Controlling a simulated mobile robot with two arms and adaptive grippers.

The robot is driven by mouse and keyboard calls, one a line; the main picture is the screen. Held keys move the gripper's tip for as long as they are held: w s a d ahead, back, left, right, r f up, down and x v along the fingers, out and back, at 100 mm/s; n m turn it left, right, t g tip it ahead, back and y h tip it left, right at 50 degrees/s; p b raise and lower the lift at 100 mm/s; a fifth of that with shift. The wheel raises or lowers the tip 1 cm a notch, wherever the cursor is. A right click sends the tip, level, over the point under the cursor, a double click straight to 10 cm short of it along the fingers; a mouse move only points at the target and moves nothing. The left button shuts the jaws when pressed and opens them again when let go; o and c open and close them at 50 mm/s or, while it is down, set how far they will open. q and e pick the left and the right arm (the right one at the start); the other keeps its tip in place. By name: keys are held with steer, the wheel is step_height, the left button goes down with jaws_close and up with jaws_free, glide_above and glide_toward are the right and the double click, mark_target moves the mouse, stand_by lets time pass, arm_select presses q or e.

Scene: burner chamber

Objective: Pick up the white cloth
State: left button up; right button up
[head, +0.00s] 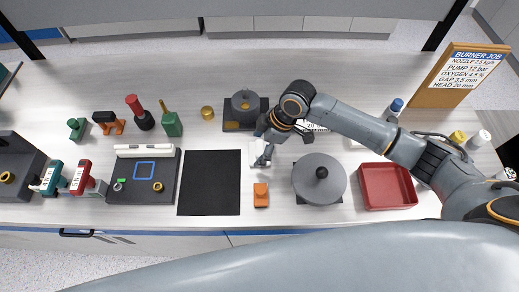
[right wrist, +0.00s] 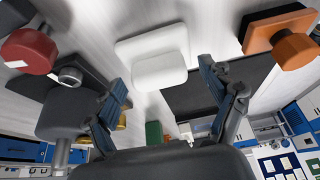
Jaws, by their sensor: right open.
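The white cloth (head: 253,148) lies on the grey bench just right of the black mat, partly hidden under my right gripper. In the right wrist view the white cloth (right wrist: 158,68) looks like a pale folded pad, seen beyond and between the two fingers. My right gripper (head: 263,160) reaches in from the right and points down at the cloth. In the wrist view my right gripper (right wrist: 163,78) has its fingers spread with nothing between them. Whether a fingertip touches the cloth cannot be told. My left gripper is not in view.
The black mat (head: 209,183) lies left of the cloth, and an orange block (head: 261,195) sits just in front. A grey round lidded piece (head: 319,178) and a red tray (head: 386,186) stand to the right. A dark grey fixture (head: 245,108) stands behind.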

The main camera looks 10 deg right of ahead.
steer(key=c, duration=1.2)
steer(key=shift+c, duration=0.2)
steer(key=shift+r+b, duration=0.5)
steer(key=shift+r, duration=0.1)
steer(key=s+d+r+b, duration=0.4)
steer(key=s+d+r, duration=0.3)
steer(key=s+r, duration=0.4)
steer(key=shift+s+d+r, duration=0.4)
steer(key=shift+r, duration=0.05)
steer(key=o, duration=0.5)
steer(key=c, duration=0.4)
steer(key=shift+o, duration=0.2)
